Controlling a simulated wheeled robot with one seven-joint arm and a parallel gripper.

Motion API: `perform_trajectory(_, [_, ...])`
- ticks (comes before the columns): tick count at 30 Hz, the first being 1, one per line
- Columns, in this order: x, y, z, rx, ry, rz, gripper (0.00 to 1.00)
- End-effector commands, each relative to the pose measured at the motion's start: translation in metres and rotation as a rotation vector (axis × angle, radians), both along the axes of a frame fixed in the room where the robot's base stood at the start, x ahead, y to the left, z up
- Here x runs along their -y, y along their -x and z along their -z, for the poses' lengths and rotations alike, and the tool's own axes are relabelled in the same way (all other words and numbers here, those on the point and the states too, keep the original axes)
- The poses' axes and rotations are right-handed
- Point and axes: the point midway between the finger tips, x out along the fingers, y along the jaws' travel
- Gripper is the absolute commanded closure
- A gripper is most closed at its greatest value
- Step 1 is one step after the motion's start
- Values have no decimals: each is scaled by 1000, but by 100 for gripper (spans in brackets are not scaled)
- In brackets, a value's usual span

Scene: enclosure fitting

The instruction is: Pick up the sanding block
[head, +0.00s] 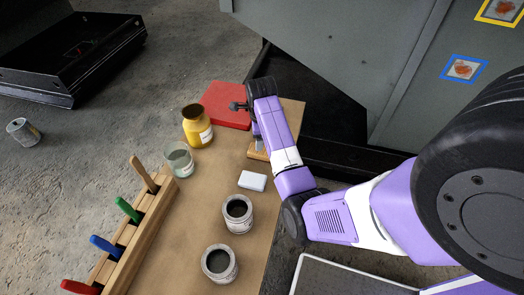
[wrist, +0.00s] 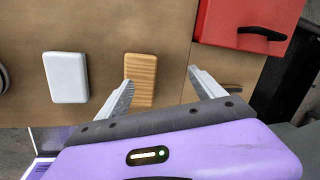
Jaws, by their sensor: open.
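A tan, wood-grained block (wrist: 141,72), which looks like the sanding block, lies flat on the brown-covered table. In the head view the block (head: 259,153) is mostly hidden under my arm. My gripper (wrist: 162,80) is open and empty, with its fingers pointing down at the table in the wrist view. The left fingertip overlaps the block's lower left part in the picture. The right fingertip is over bare table to the block's right. I see no grip on the block. In the head view my gripper (head: 257,133) is partly hidden by my arm.
A white block (wrist: 66,78) lies left of the tan one. A red case (wrist: 248,22) with a black handle is at the upper right. Two open cans (head: 238,213), a yellow jar (head: 197,127), a glass jar (head: 179,160) and a rack of colored-handled tools (head: 130,240) share the table.

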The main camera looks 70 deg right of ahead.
Motion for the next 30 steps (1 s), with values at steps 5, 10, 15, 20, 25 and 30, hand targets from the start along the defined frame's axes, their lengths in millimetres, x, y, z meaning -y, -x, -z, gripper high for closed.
perform_trajectory(5, [-11,13,-11,-62,-187,265,22])
perform_trajectory(10, [-18,19,-10,-92,-247,357,22])
perform_trajectory(15, [-18,20,7,-96,-250,361,22])
perform_trajectory(20, [-18,20,23,-94,-250,360,22])
perform_trajectory(25, [-18,22,49,-95,-250,359,22])
perform_trajectory(30, [-18,21,62,-93,-247,358,22])
